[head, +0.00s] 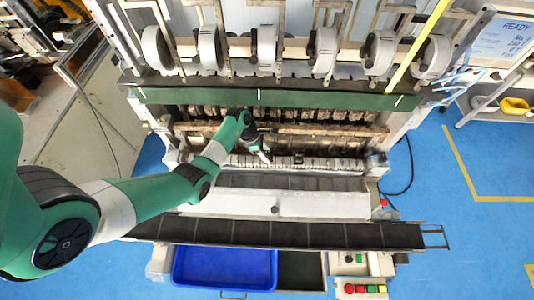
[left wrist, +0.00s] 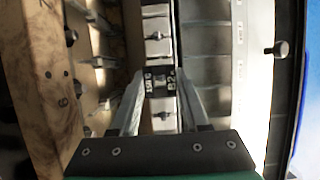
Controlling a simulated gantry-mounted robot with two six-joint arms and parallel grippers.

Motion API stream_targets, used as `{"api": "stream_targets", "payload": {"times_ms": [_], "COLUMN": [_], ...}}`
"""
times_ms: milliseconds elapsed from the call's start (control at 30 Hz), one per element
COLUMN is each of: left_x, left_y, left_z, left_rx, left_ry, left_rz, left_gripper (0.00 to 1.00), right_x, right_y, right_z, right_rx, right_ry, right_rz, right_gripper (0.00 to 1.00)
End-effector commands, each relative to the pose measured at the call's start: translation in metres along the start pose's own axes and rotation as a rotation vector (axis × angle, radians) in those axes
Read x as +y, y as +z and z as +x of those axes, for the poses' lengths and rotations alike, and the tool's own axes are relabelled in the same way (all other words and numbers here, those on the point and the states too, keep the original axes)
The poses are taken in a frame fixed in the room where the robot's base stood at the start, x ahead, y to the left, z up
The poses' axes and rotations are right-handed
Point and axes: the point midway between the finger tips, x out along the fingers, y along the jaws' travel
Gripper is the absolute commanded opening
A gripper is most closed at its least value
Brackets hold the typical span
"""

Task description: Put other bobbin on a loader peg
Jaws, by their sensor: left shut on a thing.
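My left gripper (head: 262,154) reaches into the winder from the left, over the pale rail (head: 235,161) in front of the brown spindle row. In the left wrist view its two fingers (left wrist: 163,82) are shut on a small dark piece with pale marks (left wrist: 160,82), which seems to be the bobbin. The piece lies in line with the pale blocks of the loader row (left wrist: 157,28); I cannot tell whether it touches them or a peg. A small dark item (head: 298,158) sits on the rail to the right of the gripper. My right gripper is not in view.
A green beam (head: 330,100) and large pale wheels (head: 266,48) stand behind the gripper. A brown beam (left wrist: 40,80) is close on the left in the wrist view. In front lie a white panel (head: 330,204), a dark trough (head: 300,235) and a blue bin (head: 225,268).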

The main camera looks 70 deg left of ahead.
Motion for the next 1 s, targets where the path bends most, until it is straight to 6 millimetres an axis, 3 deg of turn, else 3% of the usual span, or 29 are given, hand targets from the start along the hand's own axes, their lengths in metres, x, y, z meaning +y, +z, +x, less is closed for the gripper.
{"api": "stream_targets", "payload": {"times_ms": [633, 667, 833, 1000], "left_x": [0.0, 0.0, 0.0, 0.0], "left_y": [-0.008, -0.007, -0.007, -0.007], "left_z": [0.019, 0.018, 0.018, 0.018], "left_rx": [0.0, 0.0, 0.0, 0.0], "left_ry": [0.0, 0.0, 0.0, 0.0], "left_rz": [0.0, 0.0, 0.0, 0.0], "left_gripper": [0.0, 0.49, 0.8, 0.81], "right_x": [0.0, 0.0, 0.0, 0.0], "right_y": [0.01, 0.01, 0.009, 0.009], "right_z": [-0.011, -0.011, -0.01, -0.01], "right_rx": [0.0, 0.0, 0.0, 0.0], "right_ry": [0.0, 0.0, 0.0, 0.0], "right_rz": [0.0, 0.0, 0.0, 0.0], "right_gripper": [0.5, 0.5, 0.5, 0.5]}}
